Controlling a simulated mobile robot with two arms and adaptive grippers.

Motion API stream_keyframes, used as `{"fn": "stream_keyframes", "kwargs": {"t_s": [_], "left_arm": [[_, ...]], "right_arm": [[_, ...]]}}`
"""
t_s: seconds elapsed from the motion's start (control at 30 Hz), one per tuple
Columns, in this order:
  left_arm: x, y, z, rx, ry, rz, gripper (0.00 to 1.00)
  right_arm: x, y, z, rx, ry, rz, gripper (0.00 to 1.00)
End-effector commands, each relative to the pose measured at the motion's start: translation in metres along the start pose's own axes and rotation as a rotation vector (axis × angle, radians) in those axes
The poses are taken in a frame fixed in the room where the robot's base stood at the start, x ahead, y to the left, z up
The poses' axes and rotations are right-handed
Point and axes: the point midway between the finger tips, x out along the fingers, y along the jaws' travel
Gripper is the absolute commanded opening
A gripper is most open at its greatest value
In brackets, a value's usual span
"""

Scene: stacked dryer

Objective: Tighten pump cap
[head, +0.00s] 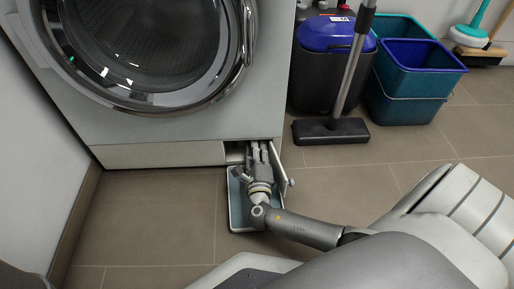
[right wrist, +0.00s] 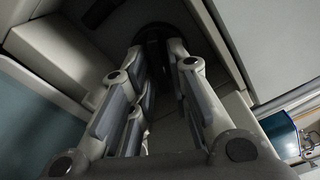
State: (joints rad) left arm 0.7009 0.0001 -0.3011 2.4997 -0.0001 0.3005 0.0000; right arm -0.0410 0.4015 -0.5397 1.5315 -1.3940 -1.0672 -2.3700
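The pump compartment (head: 234,151) is an opening at the lower right of the dryer front, with its flap (head: 281,163) swung out to the right. My right gripper (head: 259,150) reaches into it, low over the floor. In the right wrist view its two fingers (right wrist: 158,60) stand apart, with clear space between them. A dark rounded shape, which looks like the pump cap (right wrist: 154,32), lies in shadow between and beyond the fingertips. I cannot tell whether they touch it. The head view hides the cap behind the gripper. My left gripper is not in view.
A shallow blue-grey tray (head: 236,209) lies on the floor under the right gripper. The dryer (head: 170,125) stands above. A blue-lidded bin (head: 322,72), a floor brush (head: 333,132) and stacked teal and blue buckets (head: 403,109) stand right. Floor left of the tray is clear.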

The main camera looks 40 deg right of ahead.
Motion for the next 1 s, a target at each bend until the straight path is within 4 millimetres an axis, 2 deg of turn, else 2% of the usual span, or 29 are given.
{"fn": "stream_keyframes", "kwargs": {"t_s": [0.03,0.13,0.57,0.77,1.0], "left_arm": [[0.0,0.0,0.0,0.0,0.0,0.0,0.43],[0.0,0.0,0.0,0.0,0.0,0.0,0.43],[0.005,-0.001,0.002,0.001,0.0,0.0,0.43],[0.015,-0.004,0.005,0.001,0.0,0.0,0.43],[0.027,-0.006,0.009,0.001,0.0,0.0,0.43]], "right_arm": [[0.0,0.0,0.0,0.0,0.0,0.0,0.11],[0.0,0.0,0.0,0.0,0.0,0.0,0.0],[0.0,-0.001,0.001,0.046,0.0,0.001,0.0],[0.0,-0.001,0.002,0.16,-0.001,0.002,0.0],[0.001,-0.001,0.002,0.374,0.0,0.001,0.0]]}}
